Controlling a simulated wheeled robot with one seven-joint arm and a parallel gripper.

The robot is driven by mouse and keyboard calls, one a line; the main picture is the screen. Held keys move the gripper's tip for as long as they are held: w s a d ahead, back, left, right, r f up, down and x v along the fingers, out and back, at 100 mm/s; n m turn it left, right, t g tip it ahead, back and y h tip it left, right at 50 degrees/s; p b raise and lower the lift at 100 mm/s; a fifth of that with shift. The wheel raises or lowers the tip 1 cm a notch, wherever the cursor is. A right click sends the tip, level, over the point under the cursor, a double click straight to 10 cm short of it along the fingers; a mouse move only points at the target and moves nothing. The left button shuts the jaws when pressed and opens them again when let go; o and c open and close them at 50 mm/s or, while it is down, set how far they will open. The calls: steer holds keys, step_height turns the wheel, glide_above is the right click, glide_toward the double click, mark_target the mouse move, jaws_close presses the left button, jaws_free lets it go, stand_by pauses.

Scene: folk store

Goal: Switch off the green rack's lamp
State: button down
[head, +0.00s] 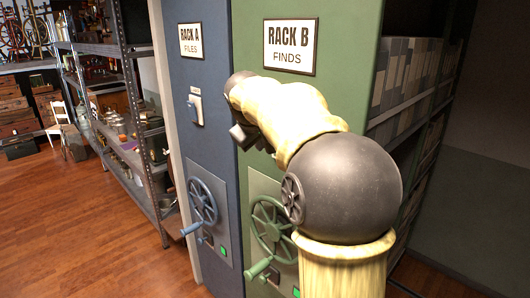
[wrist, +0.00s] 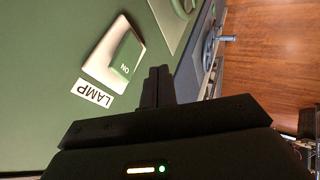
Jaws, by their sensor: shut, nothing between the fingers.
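The green rack (head: 345,30) bears a sign reading RACK B FINDS (head: 290,46). In the wrist view its lamp switch (wrist: 127,50) is a green rocker on a pale plate, with the word ON showing on it. A white LAMP label (wrist: 93,92) is beside the plate. My gripper (wrist: 158,72) is shut and empty, its fingers to the right of the switch in the wrist view. I cannot tell whether the fingertips touch the panel. In the head view my arm hides the switch and much of the green rack's front.
The blue rack (head: 207,70), signed RACK A FILES, stands left of the green one with its own switch (head: 195,108) and handwheel (head: 203,202). The green rack's handwheel (head: 268,225) and crank stick out below. Open floor (head: 90,220) lies at left, beside metal shelving (head: 145,130).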

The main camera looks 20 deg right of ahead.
steer(key=v, duration=0.5)
steer(key=shift+a+f+b, duration=0.15)
steer(key=shift+a+b, duration=0.05)
steer(key=shift+b, duration=0.1)
steer(key=s+a+f+g+y, duration=0.1)
steer(key=s+a+f, duration=0.2)
steer(key=f, duration=0.6)
steer(key=s+a+f+g+y, duration=0.15)
steer(key=a+f, duration=0.25)
steer(key=f, duration=0.4)
steer(key=s+a+f+m+g+y, duration=0.1)
steer(key=s+a+f+m+y, duration=0.1)
steer(key=s+f, duration=1.4)
steer(key=shift+a+m, duration=0.5)
steer(key=shift+a, duration=0.5)
steer(key=shift+r, duration=0.1)
